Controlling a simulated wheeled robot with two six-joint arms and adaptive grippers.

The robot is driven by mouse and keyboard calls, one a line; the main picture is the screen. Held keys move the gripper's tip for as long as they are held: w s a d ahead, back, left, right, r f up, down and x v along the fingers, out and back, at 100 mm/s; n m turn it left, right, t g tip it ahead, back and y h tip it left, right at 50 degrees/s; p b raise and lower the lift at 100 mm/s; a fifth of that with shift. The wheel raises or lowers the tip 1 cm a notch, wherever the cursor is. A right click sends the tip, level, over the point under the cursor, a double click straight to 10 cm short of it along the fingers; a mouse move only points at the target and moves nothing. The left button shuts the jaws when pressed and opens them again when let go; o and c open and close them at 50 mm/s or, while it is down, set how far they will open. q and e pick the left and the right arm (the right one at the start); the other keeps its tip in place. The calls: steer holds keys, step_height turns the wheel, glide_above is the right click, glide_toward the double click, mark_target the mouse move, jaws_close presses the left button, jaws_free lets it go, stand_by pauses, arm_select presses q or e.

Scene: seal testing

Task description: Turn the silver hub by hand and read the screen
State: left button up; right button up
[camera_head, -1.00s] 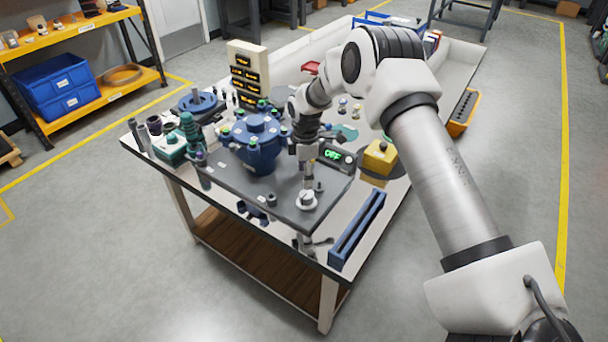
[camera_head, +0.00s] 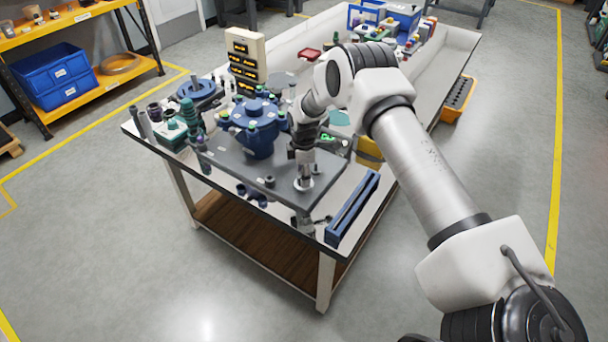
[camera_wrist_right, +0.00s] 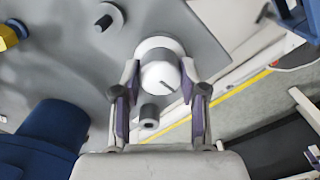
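The silver hub (camera_head: 304,184) stands at the front right of the dark grey plate (camera_head: 235,165). A cream panel (camera_head: 246,55) carries several amber displays too small to read. My left gripper is out of view.
A blue flanged housing (camera_head: 259,130) stands on the plate left of the gripper. A long blue slotted bar (camera_head: 352,210) lies at the bench's right edge. A yellow block (camera_head: 369,150) is behind my forearm. Small dark fittings (camera_head: 250,196) lie along the front.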

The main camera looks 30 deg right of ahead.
steer(key=shift+s+f+m, duration=0.15)
steer(key=shift+f+m, duration=0.1)
steer(key=shift+m, duration=0.15)
steer(key=m+b, duration=0.1)
steer(key=m, duration=0.8)
steer(key=shift+m, duration=0.3)
steer(key=m, duration=0.6)
steer(key=m+p, duration=0.1)
steer(key=m, duration=0.5)
steer(key=shift+m, duration=0.3)
stand_by(0.3)
